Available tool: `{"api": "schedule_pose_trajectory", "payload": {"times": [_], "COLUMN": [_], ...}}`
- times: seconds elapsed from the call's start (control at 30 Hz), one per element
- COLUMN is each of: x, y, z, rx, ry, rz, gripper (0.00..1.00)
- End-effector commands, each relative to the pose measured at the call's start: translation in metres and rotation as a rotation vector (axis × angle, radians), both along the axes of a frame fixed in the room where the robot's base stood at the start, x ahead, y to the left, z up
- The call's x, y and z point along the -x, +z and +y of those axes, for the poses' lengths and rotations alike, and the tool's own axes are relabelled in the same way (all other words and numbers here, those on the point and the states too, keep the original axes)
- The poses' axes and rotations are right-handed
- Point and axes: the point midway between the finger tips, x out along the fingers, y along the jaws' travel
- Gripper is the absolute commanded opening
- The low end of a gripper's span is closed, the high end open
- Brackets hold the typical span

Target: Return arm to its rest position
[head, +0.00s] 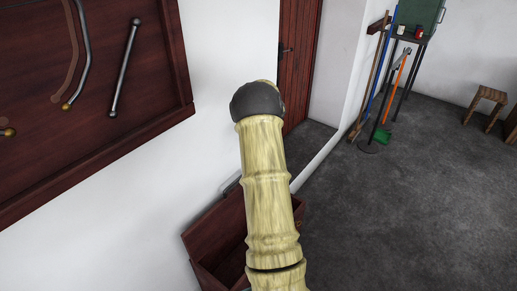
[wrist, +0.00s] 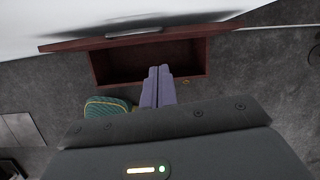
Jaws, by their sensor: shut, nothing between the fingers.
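My arm stands in the middle of the head view, a pale ringed column with a dark joint at its top. My gripper is not visible in the head view. In the wrist view my gripper (wrist: 158,72) shows its two purple fingers side by side, shut with nothing between them. The fingers point toward an open dark-red wooden box (wrist: 195,47), and their tips overlap its opening in the picture; I cannot tell how far above it they are. The box also shows in the head view (head: 205,235), partly hidden behind my arm.
A dark wooden wall board (head: 150,60) holds a metal rod (head: 124,68) and a curved bar (head: 84,55). A red door (head: 300,50) stands behind. Brooms, a table with a green container (head: 418,20) and a stool (head: 485,103) are at right. The grey floor (head: 400,210) is clear.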

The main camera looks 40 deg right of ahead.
Motion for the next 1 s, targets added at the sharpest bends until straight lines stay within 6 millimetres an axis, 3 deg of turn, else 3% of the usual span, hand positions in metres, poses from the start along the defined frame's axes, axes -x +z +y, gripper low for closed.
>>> {"api": "schedule_pose_trajectory", "payload": {"times": [0.37,0.53,0.67,0.77,1.0], "x": [0.0,0.001,0.009,0.023,0.078], "y": [0.0,0.011,0.032,0.051,0.088], "z": [0.0,0.02,0.067,0.115,0.227], "rx": [0.001,0.029,0.099,0.177,0.376], "ry": [0.001,0.099,0.35,0.626,1.355], "rz": [0.0,0.005,0.021,0.032,0.037], "gripper": [0.0,0.0,0.0,0.0,0.0]}}
